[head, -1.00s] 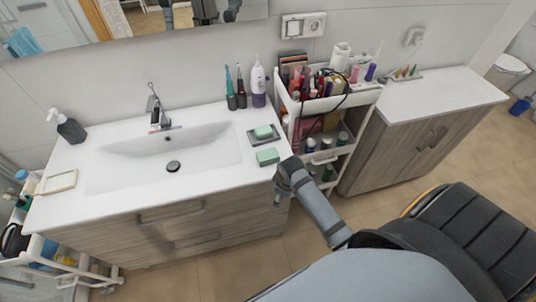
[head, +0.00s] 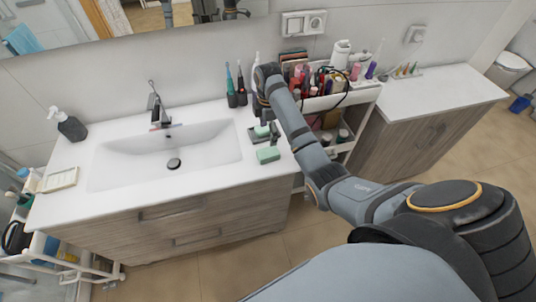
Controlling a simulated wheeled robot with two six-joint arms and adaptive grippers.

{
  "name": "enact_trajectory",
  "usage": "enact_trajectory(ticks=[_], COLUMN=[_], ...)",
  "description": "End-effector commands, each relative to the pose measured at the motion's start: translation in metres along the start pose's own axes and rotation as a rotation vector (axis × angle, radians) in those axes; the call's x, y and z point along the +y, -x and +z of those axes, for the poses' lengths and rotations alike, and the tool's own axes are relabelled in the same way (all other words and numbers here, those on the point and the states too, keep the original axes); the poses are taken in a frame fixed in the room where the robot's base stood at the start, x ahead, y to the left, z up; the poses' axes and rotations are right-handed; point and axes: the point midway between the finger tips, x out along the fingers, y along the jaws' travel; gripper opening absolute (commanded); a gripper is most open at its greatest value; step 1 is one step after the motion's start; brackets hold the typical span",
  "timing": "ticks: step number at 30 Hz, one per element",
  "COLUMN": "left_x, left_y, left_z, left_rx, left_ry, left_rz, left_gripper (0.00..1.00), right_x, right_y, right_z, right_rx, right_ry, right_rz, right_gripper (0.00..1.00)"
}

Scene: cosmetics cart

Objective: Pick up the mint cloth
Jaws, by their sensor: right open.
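The mint cloth (head: 268,155) is a small folded block lying on the white countertop near its front right edge, right of the sink. My right gripper (head: 264,127) points down over the soap dish just behind the cloth. Its jaws are open and apart from the cloth. A similar green bar (head: 262,131) sits in the dark soap dish (head: 252,134), partly covered by my gripper. My left gripper is not in view.
Electric toothbrushes (head: 236,90) stand at the back of the counter, and my arm hides most of a white-purple device there. A crowded white cart (head: 348,101) stands to the right. The sink (head: 150,150) lies left.

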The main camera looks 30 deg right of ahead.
Motion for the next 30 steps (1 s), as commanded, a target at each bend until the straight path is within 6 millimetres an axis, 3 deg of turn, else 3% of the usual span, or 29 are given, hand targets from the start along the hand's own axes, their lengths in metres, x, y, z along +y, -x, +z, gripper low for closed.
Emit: enact_trajectory(ticks=[4, 12, 17, 23, 27, 30], left_x=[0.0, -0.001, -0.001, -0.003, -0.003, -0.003], left_y=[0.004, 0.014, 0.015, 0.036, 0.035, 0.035], left_z=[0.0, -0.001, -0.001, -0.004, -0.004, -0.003], left_rx=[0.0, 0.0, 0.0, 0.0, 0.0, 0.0], left_ry=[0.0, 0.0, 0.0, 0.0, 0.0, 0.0], left_rz=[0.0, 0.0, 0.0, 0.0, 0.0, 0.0], left_gripper=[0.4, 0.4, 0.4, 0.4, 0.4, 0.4], right_x=[-0.001, -0.002, -0.002, -0.011, -0.009, -0.009], right_y=[-0.009, -0.05, -0.054, -0.081, -0.102, -0.106], right_z=[0.0, 0.0, -0.001, -0.005, -0.004, -0.004], right_rx=[0.0, 0.0, 0.0, 0.0, 0.0, 0.0], right_ry=[0.001, -0.001, -0.001, -0.001, -0.001, -0.001], right_rz=[-0.005, -0.002, 0.0, -0.005, -0.001, 0.001], right_gripper=[0.79, 0.79, 0.79, 0.79, 0.79, 0.79])
